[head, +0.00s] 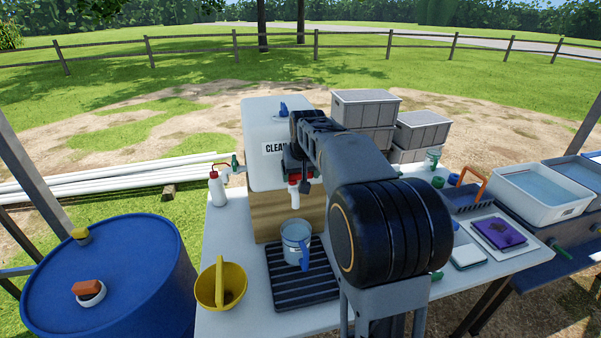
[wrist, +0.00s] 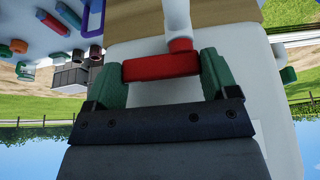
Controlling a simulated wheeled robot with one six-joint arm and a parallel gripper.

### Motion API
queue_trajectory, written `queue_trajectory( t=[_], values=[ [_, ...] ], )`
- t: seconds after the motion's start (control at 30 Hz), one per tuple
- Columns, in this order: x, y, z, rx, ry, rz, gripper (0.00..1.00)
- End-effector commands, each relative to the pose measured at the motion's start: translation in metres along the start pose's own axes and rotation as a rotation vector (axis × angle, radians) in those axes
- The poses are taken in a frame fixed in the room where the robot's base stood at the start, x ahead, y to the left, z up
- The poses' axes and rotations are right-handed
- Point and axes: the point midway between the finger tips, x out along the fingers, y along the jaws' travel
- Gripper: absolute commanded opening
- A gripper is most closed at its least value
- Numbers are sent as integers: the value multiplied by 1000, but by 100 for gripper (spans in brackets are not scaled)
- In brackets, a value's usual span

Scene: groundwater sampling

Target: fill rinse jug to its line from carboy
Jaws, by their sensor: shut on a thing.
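The white carboy (head: 262,122), labelled "CLEAN", stands on a wooden block (head: 275,222) on the table. Its tap has a red handle and a white spout (head: 294,197). The rinse jug (head: 291,240), clear with a blue handle, stands upright on a black slatted tray below the spout. Its fill line and water level are too small to tell, and I make out no stream. My gripper (wrist: 162,70) is shut on the red tap handle (wrist: 150,67), a green finger at each end. In the head view my arm hides part of the carboy's right side.
A yellow scoop-like container (head: 212,290) sits left of the slatted tray (head: 305,288). A white bottle (head: 217,190) stands left of the carboy. A blue drum (head: 120,285) is at the left. Grey crates (head: 366,110), a purple item (head: 500,233) and a water tub (head: 545,188) are to the right.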

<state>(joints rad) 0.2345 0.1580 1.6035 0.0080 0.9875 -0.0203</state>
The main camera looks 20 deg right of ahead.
Motion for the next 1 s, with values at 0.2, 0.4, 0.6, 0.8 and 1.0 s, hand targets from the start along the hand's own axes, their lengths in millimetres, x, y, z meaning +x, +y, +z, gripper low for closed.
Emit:
queue_trajectory(
  t=[0.2, 0.4, 0.6, 0.8, 1.0],
  values=[
    [0, 0, -1, -28, 1, -11, 56],
    [0, 0, -1, -32, 1, -12, 56],
    [0, 0, -1, -33, 1, -12, 82],
    [0, 0, -1, -31, 1, -12, 90],
    [-4, 0, -1, -30, 2, -12, 90]
  ],
)
